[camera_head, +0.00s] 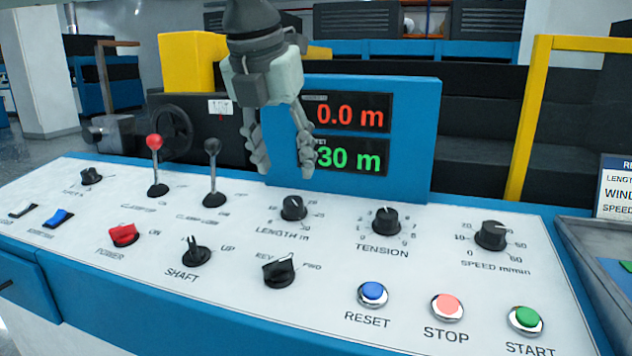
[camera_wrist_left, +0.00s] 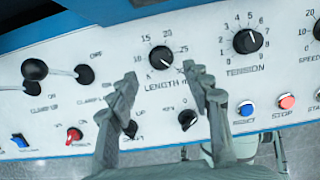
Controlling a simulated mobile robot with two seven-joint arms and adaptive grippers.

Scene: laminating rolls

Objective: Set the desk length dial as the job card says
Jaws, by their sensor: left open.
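The black length dial (camera_head: 294,208), labelled LENGTH m, sits on the white sloping desk panel (camera_head: 240,225). It also shows in the left wrist view (camera_wrist_left: 161,57); its exact setting is too small to read surely. My left gripper (camera_head: 282,165) points down above and behind the dial, fingers apart, empty and not touching it. In the left wrist view, its fingertips (camera_wrist_left: 163,76) lie either side below the dial. The display (camera_head: 348,148) reads 0.0 m in red and 30 m in green, partly covered by a finger. The job card (camera_head: 614,190) is cut off at the right edge; no values show.
The tension dial (camera_head: 386,221) and speed dial (camera_head: 491,236) are to the right. Two levers, red-topped (camera_head: 155,144) and black-topped (camera_head: 212,147), stand left. Reset (camera_head: 373,293), stop (camera_head: 447,305) and start (camera_head: 525,319) buttons line the front.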

